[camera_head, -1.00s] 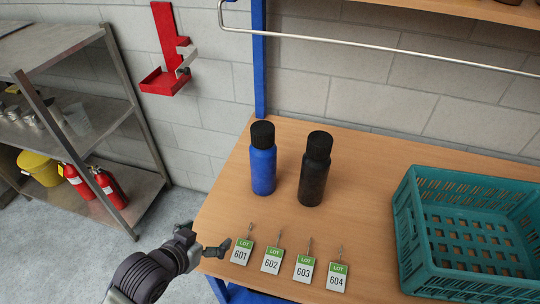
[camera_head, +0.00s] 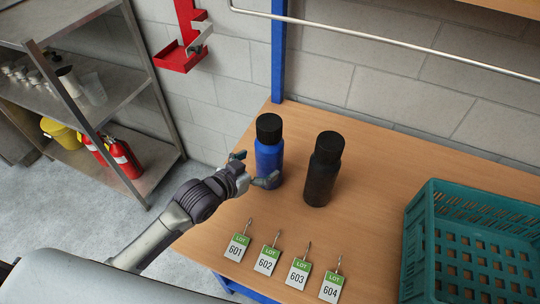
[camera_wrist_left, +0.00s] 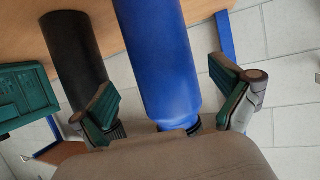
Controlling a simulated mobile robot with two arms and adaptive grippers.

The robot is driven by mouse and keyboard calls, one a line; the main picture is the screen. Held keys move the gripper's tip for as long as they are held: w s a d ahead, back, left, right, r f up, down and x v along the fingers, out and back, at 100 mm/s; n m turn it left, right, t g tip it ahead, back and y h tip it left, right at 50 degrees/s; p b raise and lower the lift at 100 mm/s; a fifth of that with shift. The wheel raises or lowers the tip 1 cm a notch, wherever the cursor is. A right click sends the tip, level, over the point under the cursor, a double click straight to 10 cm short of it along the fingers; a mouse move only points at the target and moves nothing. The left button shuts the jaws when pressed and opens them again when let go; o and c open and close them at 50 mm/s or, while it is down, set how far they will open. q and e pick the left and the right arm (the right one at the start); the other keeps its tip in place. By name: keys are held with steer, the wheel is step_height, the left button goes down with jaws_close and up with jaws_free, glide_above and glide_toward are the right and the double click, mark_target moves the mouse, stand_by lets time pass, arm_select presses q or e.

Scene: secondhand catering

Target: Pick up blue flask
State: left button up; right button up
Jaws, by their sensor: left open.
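The blue flask (camera_head: 269,160) with a black cap stands upright near the left edge of the wooden table. My left gripper (camera_head: 255,169) is open beside it, on its left and near side, with one finger in front of the flask. In the left wrist view the blue flask (camera_wrist_left: 160,65) lies between the two open fingers of the left gripper (camera_wrist_left: 170,105), with gaps visible at the sides. A black flask (camera_head: 322,170) stands upright to the right of the blue one; it also shows in the left wrist view (camera_wrist_left: 75,50). My right gripper is not in view.
Several lot tags (camera_head: 268,260) lie along the table's front edge. A teal crate (camera_head: 420,235) stands at the right. A metal shelf (camera_head: 110,100) with fire extinguishers (camera_head: 124,157) stands at the left. Bare tabletop (camera_head: 365,220) lies between the black flask and the crate.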

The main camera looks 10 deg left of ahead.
arm_select(q)
steer(key=shift+w+d+p, duration=0.2)
steer(key=shift+w+p, duration=0.1)
steer(key=shift+w, duration=0.35)
steer(key=x, duration=0.3)
steer(key=shift+w+f+p, duration=0.1)
steer(key=shift+w+p, duration=0.15)
steer(key=shift+p, duration=0.1)
steer(key=shift+w+d+f, duration=0.1)
steer(key=shift+w+d, duration=0.1)
steer(key=shift+s, duration=0.1)
steer(key=shift+c, duration=0.5)
steer(key=c, duration=1.3)
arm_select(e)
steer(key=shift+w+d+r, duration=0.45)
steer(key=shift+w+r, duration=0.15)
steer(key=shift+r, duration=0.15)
